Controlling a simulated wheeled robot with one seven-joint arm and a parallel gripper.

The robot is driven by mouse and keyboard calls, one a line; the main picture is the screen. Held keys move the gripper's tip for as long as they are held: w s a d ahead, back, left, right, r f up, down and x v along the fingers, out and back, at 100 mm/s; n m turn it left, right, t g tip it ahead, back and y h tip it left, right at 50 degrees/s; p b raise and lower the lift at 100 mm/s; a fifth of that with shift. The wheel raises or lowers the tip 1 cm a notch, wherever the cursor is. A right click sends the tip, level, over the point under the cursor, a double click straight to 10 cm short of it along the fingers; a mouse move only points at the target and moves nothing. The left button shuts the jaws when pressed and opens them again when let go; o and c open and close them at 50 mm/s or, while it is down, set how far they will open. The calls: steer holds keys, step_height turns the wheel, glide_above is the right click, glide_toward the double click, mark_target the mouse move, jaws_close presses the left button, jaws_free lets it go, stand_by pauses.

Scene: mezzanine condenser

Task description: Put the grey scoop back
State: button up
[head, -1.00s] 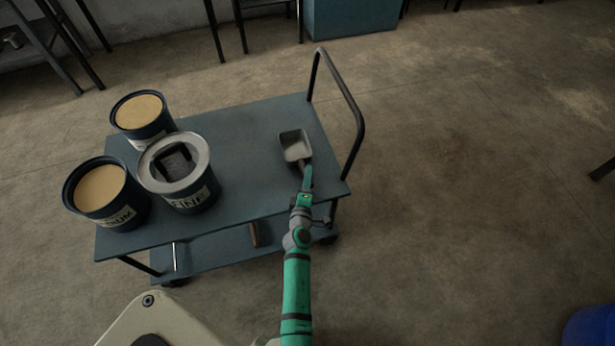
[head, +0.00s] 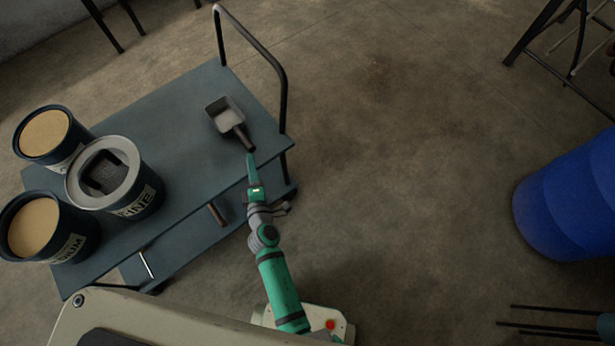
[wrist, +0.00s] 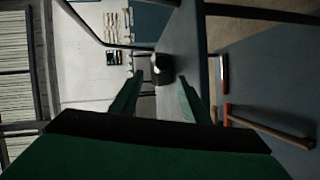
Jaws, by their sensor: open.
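The grey scoop (head: 226,116) lies on the top of the blue-grey cart (head: 180,180), near the handrail end, its dark handle pointing toward me. My gripper (head: 250,158) is open and empty, just short of the handle's end at the cart's near edge. In the wrist view my gripper (wrist: 158,88) shows two green fingers apart; a dark object lies beyond them, and I cannot tell if it is the scoop's handle. A dark blue tin marked FINE (head: 142,207), with a grey rim and a dark squarish recess in its top, stands at the cart's left part.
Two open tins of tan material (head: 44,133) (head: 34,227) stand beside the FINE tin. A black handrail (head: 262,60) rises at the cart's far right. A wooden-handled tool (wrist: 268,126) lies on the lower shelf. A blue barrel (head: 570,200) stands right; floor between is clear.

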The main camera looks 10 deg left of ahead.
steer(key=s+d+r+m+h, duration=0.3)
steer(key=s+d+m, duration=0.7)
steer(key=s+d, duration=0.5)
steer(key=s+d+r+m+t+h, duration=0.1)
steer(key=s+d+r+m+h, duration=0.3)
steer(key=s+d+r+m, duration=0.7)
step_height(320, 180, up, 4)
steer(key=shift+s+d+f+m, duration=0.25)
steer(key=shift+s+d+m, duration=0.05)
steer(key=shift+s+d, duration=0.25)
